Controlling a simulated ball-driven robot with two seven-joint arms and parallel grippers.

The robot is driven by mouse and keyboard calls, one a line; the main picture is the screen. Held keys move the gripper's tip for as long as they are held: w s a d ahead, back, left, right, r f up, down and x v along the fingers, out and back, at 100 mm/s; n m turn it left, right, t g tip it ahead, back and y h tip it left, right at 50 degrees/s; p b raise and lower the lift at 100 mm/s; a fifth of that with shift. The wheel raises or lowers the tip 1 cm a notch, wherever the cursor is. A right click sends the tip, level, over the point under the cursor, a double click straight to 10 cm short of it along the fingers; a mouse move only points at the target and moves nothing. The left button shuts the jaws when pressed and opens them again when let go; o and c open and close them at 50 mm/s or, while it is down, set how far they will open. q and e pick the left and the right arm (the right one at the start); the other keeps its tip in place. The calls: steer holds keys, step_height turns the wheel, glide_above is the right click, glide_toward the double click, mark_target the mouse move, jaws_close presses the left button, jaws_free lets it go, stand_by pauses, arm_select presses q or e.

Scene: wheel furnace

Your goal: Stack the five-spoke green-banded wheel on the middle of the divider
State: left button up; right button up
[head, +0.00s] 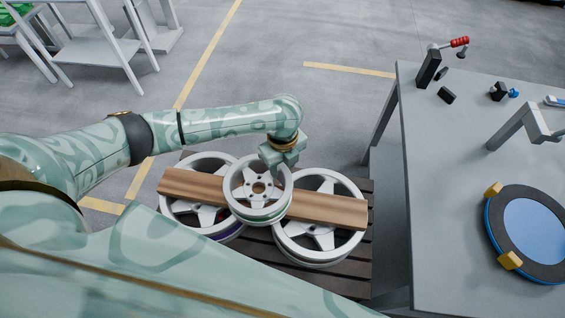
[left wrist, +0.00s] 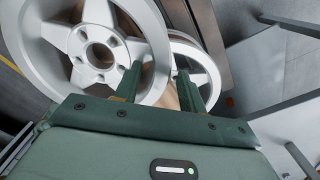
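The green-banded wheel (head: 246,191), silver with five spokes, lies face up over the middle of the brown divider (head: 325,208). A green band shows low on its side. Whether it rests on the divider or hangs just above it, I cannot tell. My left gripper (head: 281,162) is at the wheel's far right rim. In the left wrist view the fingers (left wrist: 159,88) sit on either side of the rim of the wheel (left wrist: 84,74), closed on it. The divider lies across two lower wheels. My right gripper is not in view.
A purple-banded left wheel (head: 181,213) and a right wheel (head: 316,246) lie on a dark slatted pallet (head: 340,281). A grey table (head: 440,200) at right carries a blue round fixture (head: 532,232) and clamps. A light rack (head: 98,50) stands at the far left.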

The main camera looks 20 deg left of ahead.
arm_select(q)
step_height(320, 180, up, 12)
steer(key=p, duration=0.4)
stand_by(0.4)
